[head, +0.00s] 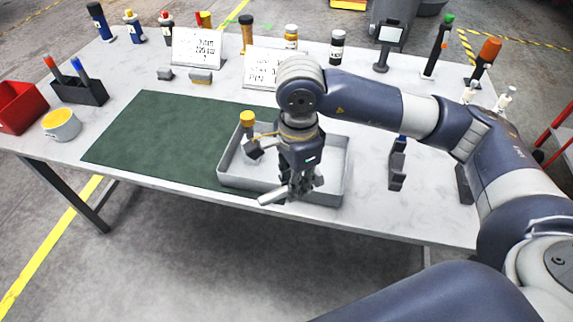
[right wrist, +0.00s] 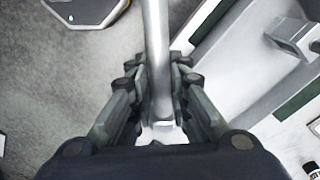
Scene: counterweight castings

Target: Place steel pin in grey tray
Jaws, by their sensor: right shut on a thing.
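The steel pin (head: 272,197) is a plain bright rod. My right gripper (head: 292,190) is shut on it and holds it at the front wall of the grey tray (head: 341,172), as the head view shows it. The pin's free end points left and toward the table's front edge. In the right wrist view the pin (right wrist: 157,50) runs upward from between the fingers of my right gripper (right wrist: 160,100). The grey tray is shallow and stands near the table's front edge, partly hidden by my right arm. My left gripper is not in view.
A green mat (head: 150,135) lies left of the tray. Bottles and signs line the back.

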